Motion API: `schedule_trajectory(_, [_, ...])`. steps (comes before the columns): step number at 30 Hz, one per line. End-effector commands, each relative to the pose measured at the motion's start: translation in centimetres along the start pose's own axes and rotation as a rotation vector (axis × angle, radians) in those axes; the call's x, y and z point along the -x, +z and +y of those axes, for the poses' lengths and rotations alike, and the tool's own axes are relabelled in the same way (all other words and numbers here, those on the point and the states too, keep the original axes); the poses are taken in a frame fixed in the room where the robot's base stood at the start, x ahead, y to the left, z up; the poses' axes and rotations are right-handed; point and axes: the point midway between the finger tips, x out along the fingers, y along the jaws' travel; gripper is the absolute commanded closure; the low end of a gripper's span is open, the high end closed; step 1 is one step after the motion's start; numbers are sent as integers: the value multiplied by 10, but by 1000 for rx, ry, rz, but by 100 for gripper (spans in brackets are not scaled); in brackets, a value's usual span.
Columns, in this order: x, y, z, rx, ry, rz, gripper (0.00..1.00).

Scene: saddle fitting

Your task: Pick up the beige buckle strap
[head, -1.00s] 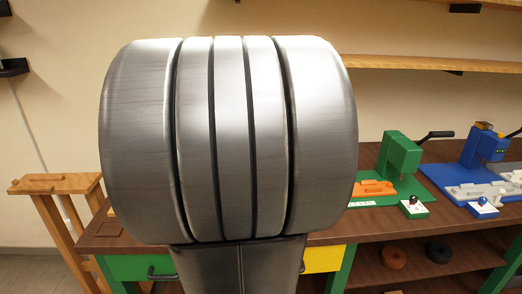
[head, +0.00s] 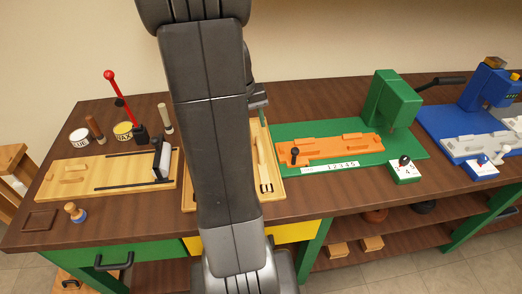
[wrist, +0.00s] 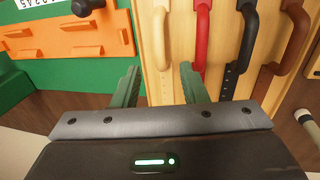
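In the wrist view, the beige buckle strap (wrist: 161,50) is the leftmost of several straps lying side by side in a wooden tray (wrist: 146,60). Its near end lies between and beyond my gripper's green fingers. My gripper (wrist: 160,84) is open and empty, with the fingers spread to either side of the strap; whether they reach down to its level I cannot tell. In the head view, the beige strap (head: 262,152) shows just right of my arm, in the tray (head: 277,180). My arm hides the other straps and most of the gripper there.
An orange fixture (head: 325,148) on a green press base stands close beside the tray. A wooden jig board (head: 110,175) is on the left.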

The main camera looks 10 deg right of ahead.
Motion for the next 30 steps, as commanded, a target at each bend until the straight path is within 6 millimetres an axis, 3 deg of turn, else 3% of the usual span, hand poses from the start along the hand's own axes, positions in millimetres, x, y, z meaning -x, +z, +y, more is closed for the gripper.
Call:
schedule_trajectory(6, [-40,1,0,0,1,-4,61])
schedule_trajectory(14, [-58,1,1,1,0,-3,61])
schedule_trajectory(24, [-99,4,1,0,0,-3,61])
schedule_trajectory(30, [-103,3,1,0,0,1,61])
